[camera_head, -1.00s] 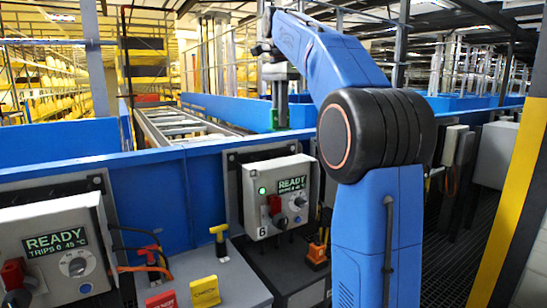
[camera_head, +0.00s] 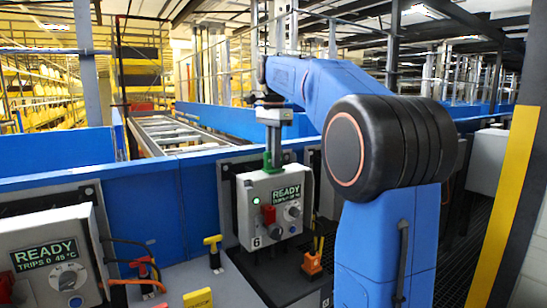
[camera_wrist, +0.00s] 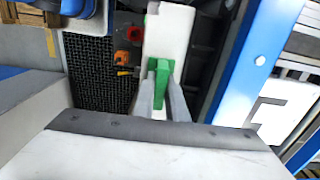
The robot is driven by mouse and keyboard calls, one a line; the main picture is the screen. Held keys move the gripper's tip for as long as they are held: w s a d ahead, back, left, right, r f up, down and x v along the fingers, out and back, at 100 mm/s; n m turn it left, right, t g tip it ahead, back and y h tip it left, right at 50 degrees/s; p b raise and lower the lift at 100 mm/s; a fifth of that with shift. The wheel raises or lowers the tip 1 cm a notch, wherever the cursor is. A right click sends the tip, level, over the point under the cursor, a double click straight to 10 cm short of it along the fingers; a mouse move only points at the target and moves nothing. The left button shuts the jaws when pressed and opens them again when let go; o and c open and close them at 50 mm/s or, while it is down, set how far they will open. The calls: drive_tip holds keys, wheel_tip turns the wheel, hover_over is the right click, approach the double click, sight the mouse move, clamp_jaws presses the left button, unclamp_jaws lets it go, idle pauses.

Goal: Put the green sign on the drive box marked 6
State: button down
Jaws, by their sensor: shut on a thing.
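The drive box marked 6 (camera_head: 262,222) is grey, with a READY display, a lit green lamp, a red switch and a dial. My gripper (camera_head: 273,128) is above its top and shut on the green sign (camera_head: 273,153). The sign hangs upright, its lower end at the box's top edge; I cannot tell whether it touches. In the wrist view the green sign (camera_wrist: 160,68) is between the fingers of my gripper (camera_wrist: 162,92), over the pale box top (camera_wrist: 170,35).
Another READY box (camera_head: 45,250) stands at the left. A yellow sign (camera_head: 198,299) lies on the grey surface in front. A yellow-handled item (camera_head: 213,241) and an orange item (camera_head: 313,262) flank box 6. A blue wall (camera_head: 150,205) and the conveyor (camera_head: 165,135) lie behind.

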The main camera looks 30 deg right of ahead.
drive_tip(key=shift+f, duration=0.2)
drive_tip(key=c, duration=1.8)
unclamp_jaws()
drive_tip(key=shift+o, duration=0.2)
drive_tip(key=shift+r, duration=0.1)
wheel_tip(320, 180, up, 12)
drive_tip(key=s+a+f+n+t, duration=0.1)
drive_tip(key=s+a+f+n, duration=0.3)
drive_tip(key=s+f, duration=0.6)
drive_tip(key=s+a+f+n+t, duration=0.2)
drive_tip(key=s+a+f+n, duration=0.3)
drive_tip(key=s+f, duration=0.5)
drive_tip(key=s+a+f+n+t, duration=0.1)
drive_tip(key=s+a+f+n, duration=0.4)
drive_tip(key=f, duration=1.4)
drive_tip(key=s+n, duration=0.3)
drive_tip(key=s, duration=0.2)
drive_tip(key=shift+a+f+n+t, duration=0.25)
drive_tip(key=shift+f+n+t, duration=0.05)
drive_tip(key=shift+f+t, duration=0.1)
